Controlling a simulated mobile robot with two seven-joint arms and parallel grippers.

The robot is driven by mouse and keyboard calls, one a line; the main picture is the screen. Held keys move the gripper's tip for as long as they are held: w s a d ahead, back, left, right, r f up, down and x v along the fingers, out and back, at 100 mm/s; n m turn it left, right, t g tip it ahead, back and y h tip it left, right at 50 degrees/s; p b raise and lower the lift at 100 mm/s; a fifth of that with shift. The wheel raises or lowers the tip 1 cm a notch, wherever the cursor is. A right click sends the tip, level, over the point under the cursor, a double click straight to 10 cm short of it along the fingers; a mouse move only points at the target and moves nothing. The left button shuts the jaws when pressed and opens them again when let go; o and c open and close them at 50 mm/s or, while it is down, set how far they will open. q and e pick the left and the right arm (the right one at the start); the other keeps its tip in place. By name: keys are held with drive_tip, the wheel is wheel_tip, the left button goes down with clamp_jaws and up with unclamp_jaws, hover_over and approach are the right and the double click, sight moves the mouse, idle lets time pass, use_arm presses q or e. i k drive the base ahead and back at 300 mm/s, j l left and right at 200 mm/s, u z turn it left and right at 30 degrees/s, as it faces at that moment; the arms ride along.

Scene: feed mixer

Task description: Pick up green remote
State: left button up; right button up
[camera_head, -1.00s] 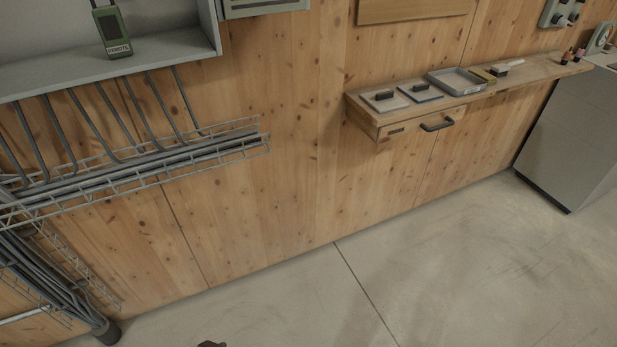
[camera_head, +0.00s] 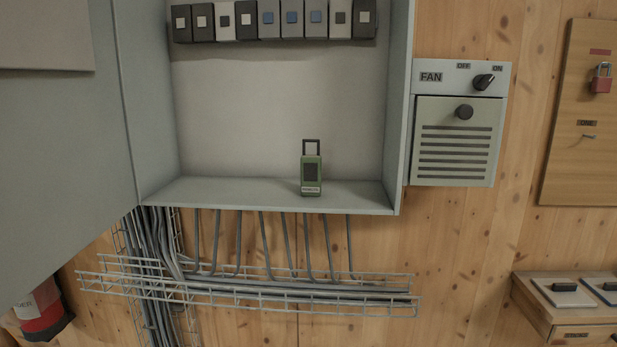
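The green remote (camera_head: 311,177) stands upright on the bottom ledge of an open grey cabinet (camera_head: 250,193), right of the ledge's middle. It has a dark panel on its front, a pale label below and a dark loop handle on top. Nothing touches it but the ledge. Neither of my grippers shows in the head view.
A row of switches (camera_head: 275,20) runs along the cabinet's top. The open cabinet door (camera_head: 60,150) fills the left. A fan panel (camera_head: 460,125) is to the right. A wire cable tray (camera_head: 250,290) runs below. A wooden shelf (camera_head: 540,312) is at lower right.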

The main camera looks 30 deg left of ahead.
sight(310, 165)
drive_tip(key=i+u, duration=0.1)
drive_tip(key=u, duration=0.25)
drive_tip(key=l+u, duration=0.15)
drive_tip(key=u, duration=0.25)
drive_tip(key=i+l+u, duration=0.15)
drive_tip(key=u, duration=0.2)
drive_tip(key=i+l+u, duration=0.25)
drive_tip(key=l, duration=0.15)
drive_tip(key=l+u, duration=0.25)
drive_tip(key=l, duration=0.15)
